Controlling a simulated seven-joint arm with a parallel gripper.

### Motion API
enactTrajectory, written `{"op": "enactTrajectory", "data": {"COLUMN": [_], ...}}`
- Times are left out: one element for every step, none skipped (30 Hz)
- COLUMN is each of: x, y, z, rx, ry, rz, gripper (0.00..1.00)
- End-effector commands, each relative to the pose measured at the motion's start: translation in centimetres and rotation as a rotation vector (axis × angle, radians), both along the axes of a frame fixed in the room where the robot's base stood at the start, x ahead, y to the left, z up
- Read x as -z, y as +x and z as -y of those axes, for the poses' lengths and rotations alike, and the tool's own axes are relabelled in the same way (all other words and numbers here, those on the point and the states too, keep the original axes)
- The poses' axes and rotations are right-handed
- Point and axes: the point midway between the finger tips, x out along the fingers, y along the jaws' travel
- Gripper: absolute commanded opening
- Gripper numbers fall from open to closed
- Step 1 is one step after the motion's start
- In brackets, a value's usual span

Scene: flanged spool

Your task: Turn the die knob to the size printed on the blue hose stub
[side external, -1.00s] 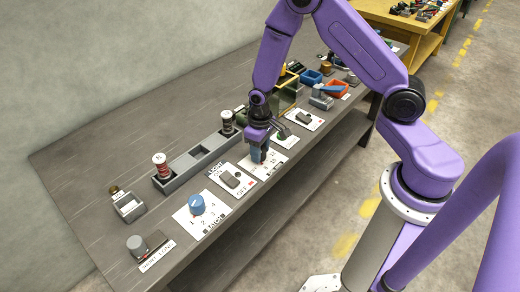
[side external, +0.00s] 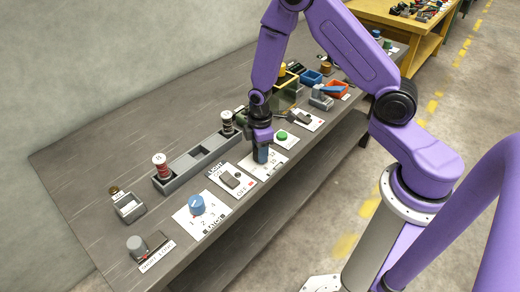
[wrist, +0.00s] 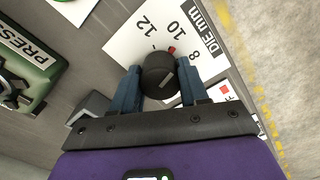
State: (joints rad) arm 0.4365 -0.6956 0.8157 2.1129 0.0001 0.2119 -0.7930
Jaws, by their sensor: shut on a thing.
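The die knob (wrist: 158,75) is round and black in the wrist view, on a white plate (wrist: 123,42) marked 12, 10, 8 and "DIE mm". A red mark shows at its edge, roughly towards the 10. My gripper (wrist: 158,88) is shut on the knob, one blue-grey finger on each side. In the side view my gripper (side external: 262,153) is down at the plate and hides the knob. A blue piece (side external: 329,89) on a grey block further back may be the hose stub. Its print is too small to read.
A green button (side external: 282,136) and a dark lever (side external: 299,117) sit behind my gripper. A switch plate (side external: 232,181) and a blue knob (side external: 197,204) are in front. A grey rack (side external: 180,180) with spools is to the left. The green PRESS housing (wrist: 25,60) is close by.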

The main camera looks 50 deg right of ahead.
Motion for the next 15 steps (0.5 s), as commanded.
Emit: {"op": "enactTrajectory", "data": {"x": [0.02, 0.02, 0.03, 0.03, 0.03, 0.03, 0.03, 0.03, 0.04, 0.04, 0.04, 0.04, 0.04, 0.04, 0.04], "y": [-0.16, -0.16, -0.16, -0.16, -0.16, -0.16, -0.16, -0.16, -0.16, -0.17, -0.16, -0.16, -0.16, -0.17, -0.17], "z": [0.09, 0.09, 0.1, 0.1, 0.1, 0.12, 0.12, 0.13, 0.13, 0.13, 0.14, 0.15, 0.15, 0.16, 0.16], "rx": [-0.023, -0.038, -0.053, -0.065, -0.075, -0.087, -0.095, -0.101, -0.108, -0.113, -0.117, -0.121, -0.124, -0.125, -0.126], "ry": [-0.002, -0.002, -0.002, -0.002, -0.002, -0.002, -0.001, -0.001, -0.001, -0.001, -0.001, -0.001, -0.001, -0.001, -0.001], "rz": [-0.005, -0.005, -0.005, -0.005, -0.005, -0.005, -0.006, -0.006, -0.006, -0.006, -0.006, -0.006, -0.006, -0.006, -0.006], "gripper": [0.13, 0.13, 0.13, 0.13, 0.13, 0.13, 0.13, 0.13, 0.13, 0.13, 0.13, 0.13, 0.13, 0.13, 0.13]}}
